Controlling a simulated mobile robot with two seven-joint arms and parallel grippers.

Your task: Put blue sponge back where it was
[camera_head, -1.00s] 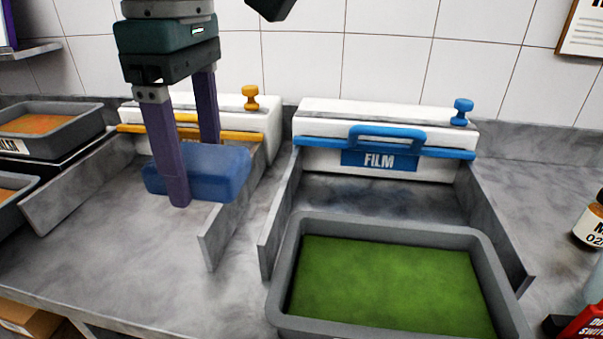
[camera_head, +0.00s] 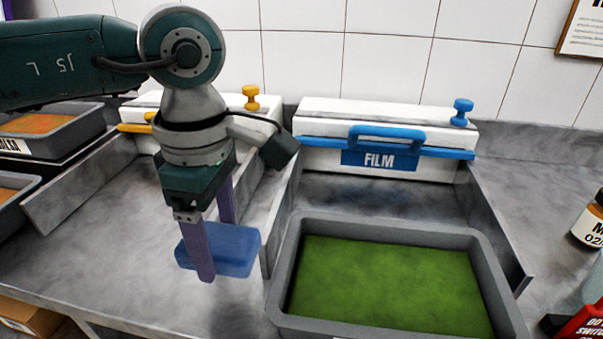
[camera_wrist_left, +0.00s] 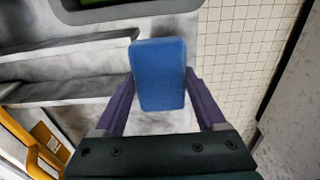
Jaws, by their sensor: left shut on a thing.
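The blue sponge (camera_head: 236,250) is a rounded blue block held between the two purple fingers of my left gripper (camera_head: 217,262). My left gripper is shut on it, pointing down, in front of the yellow-handled sealer and left of the green-filled tray. The sponge appears raised above the grey counter, with a dark shadow below it. In the left wrist view the sponge (camera_wrist_left: 158,75) sits between the fingertips of the gripper (camera_wrist_left: 160,95). My right gripper is not in view.
A grey tray of green contents (camera_head: 390,285) stands before the blue-handled FILM sealer (camera_head: 385,150). The yellow-handled sealer (camera_head: 262,128) is behind my arm. Grey dividers (camera_head: 75,185) stand on the counter. A tray with orange contents (camera_head: 70,122) is at left, a bottle (camera_head: 590,222) at right.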

